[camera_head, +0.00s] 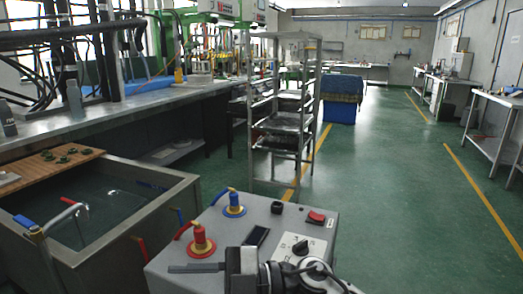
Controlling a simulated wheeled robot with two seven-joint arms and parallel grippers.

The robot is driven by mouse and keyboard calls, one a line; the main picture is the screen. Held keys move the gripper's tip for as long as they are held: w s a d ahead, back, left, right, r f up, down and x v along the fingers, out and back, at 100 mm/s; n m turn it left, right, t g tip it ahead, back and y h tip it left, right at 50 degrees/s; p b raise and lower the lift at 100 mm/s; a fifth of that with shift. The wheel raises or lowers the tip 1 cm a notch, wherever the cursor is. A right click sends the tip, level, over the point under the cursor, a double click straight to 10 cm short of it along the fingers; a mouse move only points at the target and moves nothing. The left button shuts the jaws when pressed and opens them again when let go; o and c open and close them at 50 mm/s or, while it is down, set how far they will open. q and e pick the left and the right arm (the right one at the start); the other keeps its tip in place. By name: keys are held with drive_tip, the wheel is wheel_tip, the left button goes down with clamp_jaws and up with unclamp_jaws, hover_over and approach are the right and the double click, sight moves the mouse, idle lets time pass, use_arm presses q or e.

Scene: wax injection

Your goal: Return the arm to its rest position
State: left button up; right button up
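My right arm comes in at the bottom from the right, low in front of a grey control box (270,222). Its gripper (180,269) points left, with a dark finger seen edge-on, so I cannot tell whether it is open or shut. I see nothing held at its tip. My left gripper is out of view.
The box carries red (202,245) and blue (234,207) valves, a red switch (316,216) and a dial. A water tank (160,218) with a wooden board (52,166) stands left. A rack (281,120) stands behind. The green floor at right is clear.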

drive_tip(key=w+d+f+m+t+h+p, duration=0.1)
drive_tip(key=w+d+f+m+t+h, duration=0.2)
drive_tip(key=d+m+t, duration=0.5)
drive_tip(key=w+d+f+m+t+h, duration=0.1)
drive_tip(key=d+f+m+t+h, duration=0.3)
drive_tip(key=m+t, duration=0.8)
drive_tip(key=s+d+f+m+g+h, duration=0.6)
drive_tip(key=s+d+f+h, duration=0.2)
drive_tip(key=s+d+f, duration=0.4)
wheel_tip(320, 180, down, 3)
drive_tip(key=shift+s+d+f+h+p, duration=0.2)
drive_tip(key=shift+s+d+h+p, duration=0.15)
drive_tip(key=shift+s, duration=0.2)
